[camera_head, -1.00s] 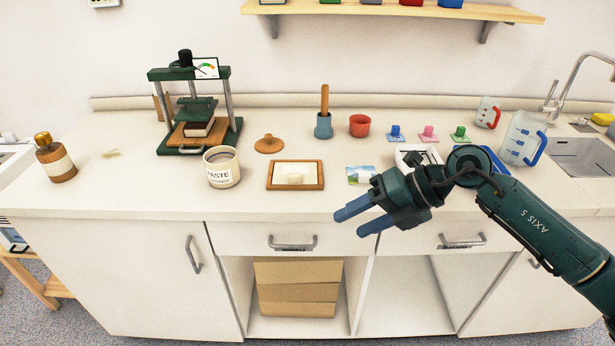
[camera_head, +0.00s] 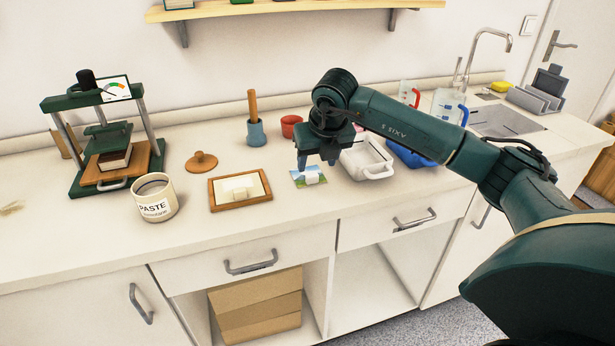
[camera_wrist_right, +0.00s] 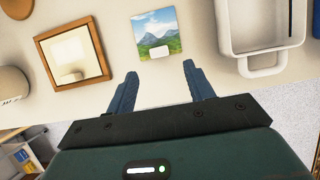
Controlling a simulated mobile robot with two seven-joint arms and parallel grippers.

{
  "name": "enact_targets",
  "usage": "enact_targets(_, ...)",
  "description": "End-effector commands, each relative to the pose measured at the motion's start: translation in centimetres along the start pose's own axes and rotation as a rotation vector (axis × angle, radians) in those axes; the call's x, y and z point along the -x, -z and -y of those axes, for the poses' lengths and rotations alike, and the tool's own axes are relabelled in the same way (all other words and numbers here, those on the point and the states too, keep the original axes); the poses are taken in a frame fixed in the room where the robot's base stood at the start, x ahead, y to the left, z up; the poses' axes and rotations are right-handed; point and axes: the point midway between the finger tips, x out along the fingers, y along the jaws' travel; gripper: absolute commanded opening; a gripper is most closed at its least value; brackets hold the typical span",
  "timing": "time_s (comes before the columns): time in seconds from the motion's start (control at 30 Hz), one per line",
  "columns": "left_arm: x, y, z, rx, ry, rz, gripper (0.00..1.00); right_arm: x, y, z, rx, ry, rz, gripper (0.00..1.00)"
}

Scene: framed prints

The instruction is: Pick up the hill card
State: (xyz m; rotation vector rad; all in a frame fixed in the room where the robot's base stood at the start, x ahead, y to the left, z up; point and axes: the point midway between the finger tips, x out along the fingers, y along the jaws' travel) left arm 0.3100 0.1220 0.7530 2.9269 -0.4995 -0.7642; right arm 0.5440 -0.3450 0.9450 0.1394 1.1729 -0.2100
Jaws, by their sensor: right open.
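The hill card (camera_head: 308,177) lies flat on the white counter, between the wooden frame and the white tray. In the right wrist view the card (camera_wrist_right: 156,28) shows green hills, mountains and blue sky, with a small white block (camera_wrist_right: 159,52) on its lower part. My right gripper (camera_head: 318,163) is above the card, pointing down, and hides part of it in the head view. In the right wrist view the open fingers (camera_wrist_right: 160,78) are apart and empty, with the card ahead of their tips and roughly centred between them. My left gripper is not in view.
A wooden frame (camera_head: 239,204) lies left of the card, with a paste tub (camera_head: 155,198) beyond it. A white tray (camera_head: 366,170) stands close on the right, with a blue tray (camera_head: 411,156) beside it. The counter's front edge is near the card.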

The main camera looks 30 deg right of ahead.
Motion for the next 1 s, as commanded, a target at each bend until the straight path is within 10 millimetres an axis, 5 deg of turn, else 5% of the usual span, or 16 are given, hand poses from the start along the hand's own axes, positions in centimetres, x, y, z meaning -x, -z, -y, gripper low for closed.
enact_targets(0.53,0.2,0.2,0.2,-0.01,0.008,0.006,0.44,-6.0,-0.4,0.0,0.001,-0.002,-0.001,0.53)
enact_targets(0.83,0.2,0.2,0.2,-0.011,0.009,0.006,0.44,-6.4,-0.4,0.1,0.002,-0.001,0.0,0.52)
enact_targets(1.0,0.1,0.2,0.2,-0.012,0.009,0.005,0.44,-6.3,-0.4,0.1,0.002,-0.001,0.0,0.38)
